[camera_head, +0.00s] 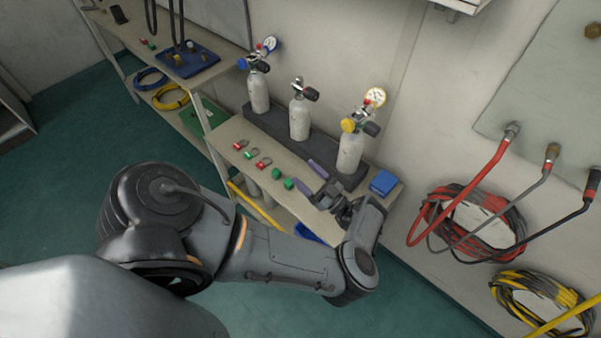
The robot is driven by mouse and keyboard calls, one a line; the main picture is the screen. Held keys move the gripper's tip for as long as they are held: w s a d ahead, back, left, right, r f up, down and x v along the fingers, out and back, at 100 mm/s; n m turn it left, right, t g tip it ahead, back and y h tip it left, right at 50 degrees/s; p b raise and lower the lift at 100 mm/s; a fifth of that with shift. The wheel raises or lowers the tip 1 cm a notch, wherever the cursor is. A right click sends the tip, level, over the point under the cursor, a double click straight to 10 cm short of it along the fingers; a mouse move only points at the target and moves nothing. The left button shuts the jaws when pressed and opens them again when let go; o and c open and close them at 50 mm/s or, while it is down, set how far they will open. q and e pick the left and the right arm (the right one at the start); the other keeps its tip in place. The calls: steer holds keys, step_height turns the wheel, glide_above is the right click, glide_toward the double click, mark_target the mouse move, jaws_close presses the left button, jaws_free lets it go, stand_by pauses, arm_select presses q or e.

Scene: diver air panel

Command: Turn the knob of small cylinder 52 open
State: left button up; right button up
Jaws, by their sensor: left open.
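Three small pale cylinders stand upright in a dark rack (268,127) on the bench: a left one (259,93), a middle one (299,121) and a right one (350,153). I cannot read any number, so I cannot tell which is 52. Each has a black knob at its top right: the left knob (262,67), the middle knob (312,94) and the right knob (372,129). The left and right cylinders also carry round gauges. My left gripper (312,177) is open and empty, with purple-grey fingers, in front of the rack between the middle and right cylinders. My right gripper is out of view.
Red and green padlock-like pieces (251,153) lie on the bench front, left of my gripper. A blue box (383,182) sits at the bench's right end. Red and grey hoses (470,215) hang on the wall at right. A blue tray (188,61) is at upper left.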

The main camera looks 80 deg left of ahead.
arm_select(q)
steer(key=shift+s+a+y, duration=0.3)
steer(key=shift+s+a, duration=0.4)
steer(key=shift+s, duration=0.2)
